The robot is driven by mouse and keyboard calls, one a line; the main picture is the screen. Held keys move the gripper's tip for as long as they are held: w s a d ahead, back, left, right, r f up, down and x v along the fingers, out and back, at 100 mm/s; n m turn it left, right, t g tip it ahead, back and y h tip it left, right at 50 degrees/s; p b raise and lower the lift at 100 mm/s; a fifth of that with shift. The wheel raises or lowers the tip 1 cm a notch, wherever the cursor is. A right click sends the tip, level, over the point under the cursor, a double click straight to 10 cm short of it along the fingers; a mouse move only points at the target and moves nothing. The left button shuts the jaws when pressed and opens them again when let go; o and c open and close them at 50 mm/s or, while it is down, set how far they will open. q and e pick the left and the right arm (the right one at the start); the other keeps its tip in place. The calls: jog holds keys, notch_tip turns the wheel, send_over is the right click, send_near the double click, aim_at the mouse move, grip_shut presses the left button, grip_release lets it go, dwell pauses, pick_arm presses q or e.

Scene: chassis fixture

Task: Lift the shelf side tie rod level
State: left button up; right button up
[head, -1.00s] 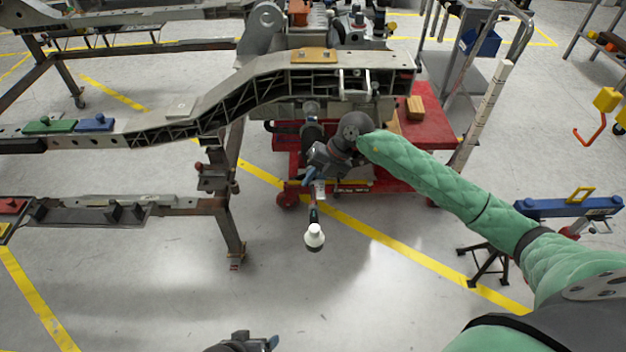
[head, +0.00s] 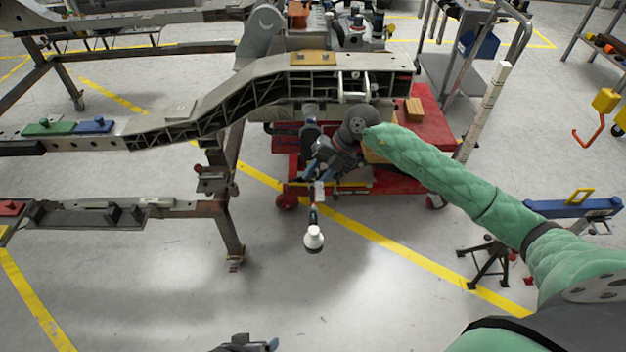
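The tie rod (head: 314,215) shows as a short dark and pale rod in the middle of the head view, with a white rounded end (head: 314,236) at its lower tip. Its upper part runs up to the red cart and is partly hidden. My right gripper (head: 313,173), dark grey with blue fingertips, is at the upper part of the rod, under the chassis rail. Whether its fingers close on the rod is too small to tell. My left gripper (head: 262,345) is at the bottom edge, mostly cut off, apart from the rod.
The grey chassis rail (head: 225,100) spans above my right gripper. A red cart (head: 440,130) stands behind it. A brown steel stand leg (head: 228,220) is left of the rod. A blue beam on a dark stand (head: 575,207) is at the right. The floor in front is clear.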

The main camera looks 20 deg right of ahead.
pick_arm(q)
notch_tip(320, 180, down, 4)
jog(key=shift+w+d+r+b, duration=0.1)
jog(key=shift+w+d+b, duration=0.05)
jog(key=shift+b, duration=0.15)
pick_arm(e)
jog(key=v, duration=0.5)
jog(key=shift+d+r, duration=0.1)
jog(key=shift+r, duration=0.1)
pick_arm(q)
jog(key=shift+w+r, duration=0.2)
jog(key=shift+r, duration=0.05)
